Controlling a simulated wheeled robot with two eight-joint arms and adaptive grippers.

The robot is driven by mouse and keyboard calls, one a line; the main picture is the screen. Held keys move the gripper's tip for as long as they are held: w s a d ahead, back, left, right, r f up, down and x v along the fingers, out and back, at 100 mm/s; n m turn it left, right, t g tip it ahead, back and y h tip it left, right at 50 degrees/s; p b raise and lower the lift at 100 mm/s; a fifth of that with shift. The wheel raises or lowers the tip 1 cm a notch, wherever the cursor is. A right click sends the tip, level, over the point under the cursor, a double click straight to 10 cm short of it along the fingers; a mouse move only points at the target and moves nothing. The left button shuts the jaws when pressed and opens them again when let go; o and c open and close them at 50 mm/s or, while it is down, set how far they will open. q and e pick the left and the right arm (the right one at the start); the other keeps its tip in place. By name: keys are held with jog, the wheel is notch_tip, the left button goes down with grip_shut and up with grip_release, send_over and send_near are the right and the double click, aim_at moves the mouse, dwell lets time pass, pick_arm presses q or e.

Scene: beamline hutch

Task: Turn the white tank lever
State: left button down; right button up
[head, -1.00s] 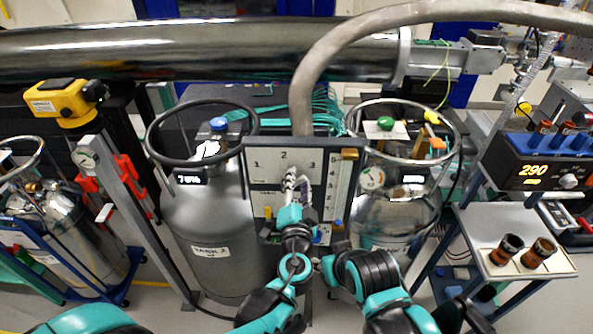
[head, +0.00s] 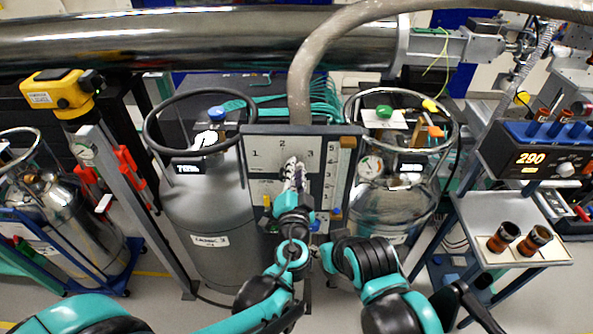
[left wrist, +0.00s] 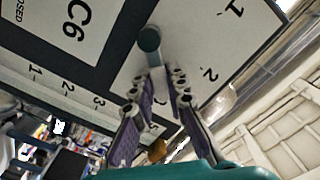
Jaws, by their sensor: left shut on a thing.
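A pale lever (left wrist: 158,84) hangs from a round dark pivot knob (left wrist: 148,40) on a numbered panel, seen in the left wrist view. My left gripper (left wrist: 160,88) has its two purple-sided fingers on either side of the lever and is shut on it. In the head view my left gripper (head: 294,172) reaches up to the panel (head: 262,152) below the numbers 1, 2 and 3, and hides the lever there. My right arm is folded at lower centre right. I cannot make out its gripper fingers.
A grey tank (head: 212,215) with a ring guard stands left of the panel, and a shiny tank (head: 395,205) stands right of it. A thick grey hose (head: 305,75) runs down behind the panel. A cart (head: 475,215) with two dark cups stands at right.

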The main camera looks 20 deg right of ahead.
aim_at(283, 157)
pick_arm(q)
jog(key=n, duration=0.1)
jog(key=a+n, duration=0.1)
jog(key=n, duration=0.1)
jog(key=r+n, duration=0.1)
jog(key=n, duration=0.1)
jog(key=shift+w+a, duration=0.25)
jog(key=shift+a, duration=0.15)
jog(key=shift+w+a+r+n+b, duration=0.1)
jog(key=shift+a+n+b, duration=0.2)
jog(key=shift+n, duration=0.65)
jog(key=shift+w+a+r+n+b, duration=0.15)
jog(key=shift+a+n, duration=0.2)
jog(key=shift+n, duration=0.6)
jog(key=shift+f, duration=0.1)
jog(key=c, duration=1.5)
grip_release()
jog(key=v, duration=1.2)
